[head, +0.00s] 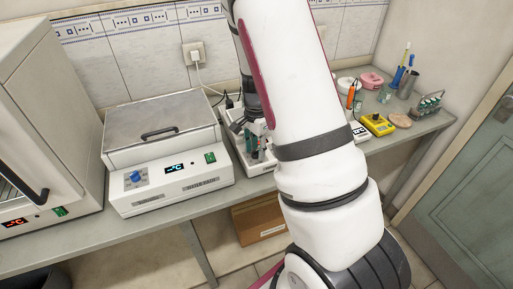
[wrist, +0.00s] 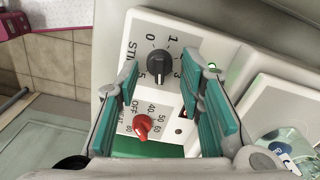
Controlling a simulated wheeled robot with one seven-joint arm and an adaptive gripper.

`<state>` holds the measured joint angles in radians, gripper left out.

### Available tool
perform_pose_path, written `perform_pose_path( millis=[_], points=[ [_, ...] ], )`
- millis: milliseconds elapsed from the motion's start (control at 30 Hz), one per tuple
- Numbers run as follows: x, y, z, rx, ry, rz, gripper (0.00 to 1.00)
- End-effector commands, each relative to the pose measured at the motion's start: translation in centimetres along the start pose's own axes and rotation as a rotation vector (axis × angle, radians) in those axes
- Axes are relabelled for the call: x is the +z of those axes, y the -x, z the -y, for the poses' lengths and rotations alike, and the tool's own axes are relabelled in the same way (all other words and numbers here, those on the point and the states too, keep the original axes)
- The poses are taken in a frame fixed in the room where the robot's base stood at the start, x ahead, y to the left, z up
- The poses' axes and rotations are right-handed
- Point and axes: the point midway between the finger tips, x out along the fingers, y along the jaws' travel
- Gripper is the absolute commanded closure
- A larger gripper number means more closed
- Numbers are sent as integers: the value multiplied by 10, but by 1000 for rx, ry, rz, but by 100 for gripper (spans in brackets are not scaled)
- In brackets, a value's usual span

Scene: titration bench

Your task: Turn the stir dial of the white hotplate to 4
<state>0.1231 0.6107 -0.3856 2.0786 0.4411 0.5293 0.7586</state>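The white hotplate (head: 246,162) stands on the bench in the head view, partly hidden by my arm. In the wrist view its front panel (wrist: 137,42) fills the middle. The dark stir dial (wrist: 159,67) sits by the letters STI and the numbers 0, 1, 3 and 5; I cannot tell its exact setting. A red heat dial (wrist: 142,126) is below it. My gripper (wrist: 161,74) is open, its teal finger pads on either side of the stir dial in the picture. I cannot tell whether they touch it. In the head view my gripper (head: 261,138) is over the hotplate.
A white lidded bath (head: 165,185) with a blue knob stands left of the hotplate, and an oven (head: 45,120) farther left. To the right are a yellow device (head: 378,124), a pen cup (head: 408,85) and a vial rack (head: 429,105).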

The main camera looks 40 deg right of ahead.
Motion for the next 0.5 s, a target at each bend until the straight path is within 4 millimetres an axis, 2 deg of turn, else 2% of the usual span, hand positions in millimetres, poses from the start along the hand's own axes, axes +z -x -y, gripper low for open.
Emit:
perform_pose_path(
  millis=[333, 500],
  points=[
    [0, 3, 0, 0, 1, 0, 61],
    [0, 23, 1, -4, 3, 0, 61]
  ],
)
